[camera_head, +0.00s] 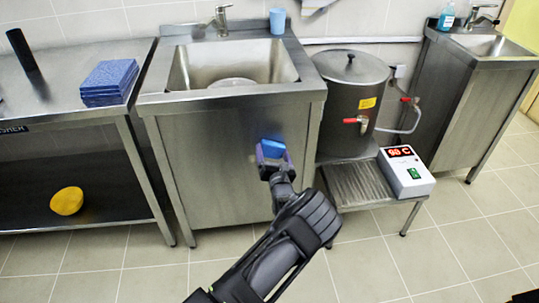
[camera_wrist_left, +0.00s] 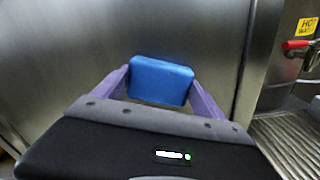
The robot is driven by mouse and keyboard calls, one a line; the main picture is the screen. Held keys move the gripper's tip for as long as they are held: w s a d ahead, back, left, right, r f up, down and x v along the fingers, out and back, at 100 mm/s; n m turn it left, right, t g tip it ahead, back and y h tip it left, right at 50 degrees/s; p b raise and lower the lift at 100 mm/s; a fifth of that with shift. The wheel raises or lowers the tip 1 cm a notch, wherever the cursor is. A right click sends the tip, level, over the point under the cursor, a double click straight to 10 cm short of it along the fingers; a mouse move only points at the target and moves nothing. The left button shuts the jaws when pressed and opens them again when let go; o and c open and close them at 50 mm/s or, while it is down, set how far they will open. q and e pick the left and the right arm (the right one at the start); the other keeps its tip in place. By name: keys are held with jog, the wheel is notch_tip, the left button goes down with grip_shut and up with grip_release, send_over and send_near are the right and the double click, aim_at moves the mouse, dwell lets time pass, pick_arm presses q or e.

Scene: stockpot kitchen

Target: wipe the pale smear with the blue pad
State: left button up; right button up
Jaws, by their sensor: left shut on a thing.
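My left gripper (camera_head: 271,163) is shut on the blue pad (camera_head: 272,148), in front of the steel sink cabinet (camera_head: 205,165). In the left wrist view the pad (camera_wrist_left: 161,80) sits between the two purple fingers of the gripper (camera_wrist_left: 160,88), with its broad blue face showing. The steel panel (camera_wrist_left: 90,45) is behind it. I cannot tell whether the pad touches the panel. I cannot make out a pale smear in either view. My right gripper is not in view.
A large lidded pot (camera_head: 350,95) with a red-handled tap stands right of the cabinet. A white box reading 90 C (camera_head: 405,172) is on the low stand (camera_head: 357,185). Folded blue cloths (camera_head: 109,80) lie on the left counter, a yellow item (camera_head: 66,201) on its lower shelf.

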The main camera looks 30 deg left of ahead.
pick_arm(q)
jog(key=shift+w+d+r, duration=0.1)
jog(key=shift+w+r, duration=0.05)
jog(key=shift+r, duration=0.05)
jog(key=shift+s+d+p, duration=0.45)
jog(key=shift+s+p, duration=0.1)
jog(key=shift+p, duration=0.2)
jog(key=p+v, duration=0.2)
jog(key=v, duration=0.1)
jog(key=shift+s+d, duration=0.15)
jog(key=shift+s, duration=0.1)
jog(key=shift+s+d+f+p, duration=0.15)
jog(key=shift+s+d+p, duration=0.1)
jog(key=shift+s+p, duration=0.15)
jog(key=p+v, duration=0.1)
jog(key=v, duration=0.2)
